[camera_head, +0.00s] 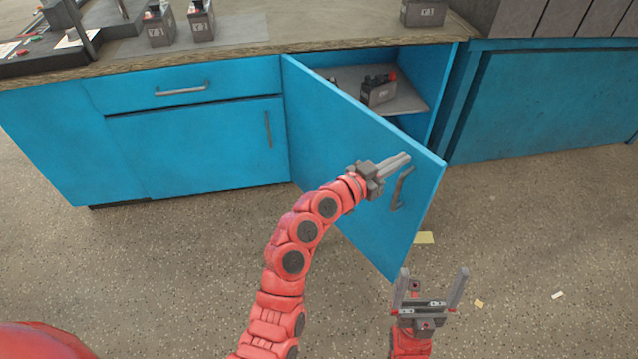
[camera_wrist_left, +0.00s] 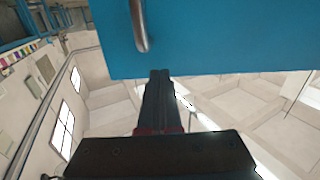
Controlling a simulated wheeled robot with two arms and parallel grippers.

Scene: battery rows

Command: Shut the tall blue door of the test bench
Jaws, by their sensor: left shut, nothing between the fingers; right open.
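The tall blue door (camera_head: 345,150) of the test bench stands open, swung outward from its left edge, with a grey bar handle (camera_head: 401,188) near its free edge. My left gripper (camera_head: 400,160) is shut and empty, in front of the door's outer face just left of the handle. In the left wrist view the shut fingers (camera_wrist_left: 158,90) point at the blue door (camera_wrist_left: 220,35), with the handle (camera_wrist_left: 138,25) above them. I cannot tell whether the fingers touch the door. My right gripper (camera_head: 432,285) is open and empty, low, near the door's bottom free corner.
The open cupboard shows a shelf (camera_head: 405,103) with a grey battery (camera_head: 378,92) on it. The worktop (camera_head: 240,38) above carries several batteries. A closed drawer (camera_head: 190,83) and a closed lower door (camera_head: 200,145) are at the left. Small scraps (camera_head: 424,237) lie on the floor at the right.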

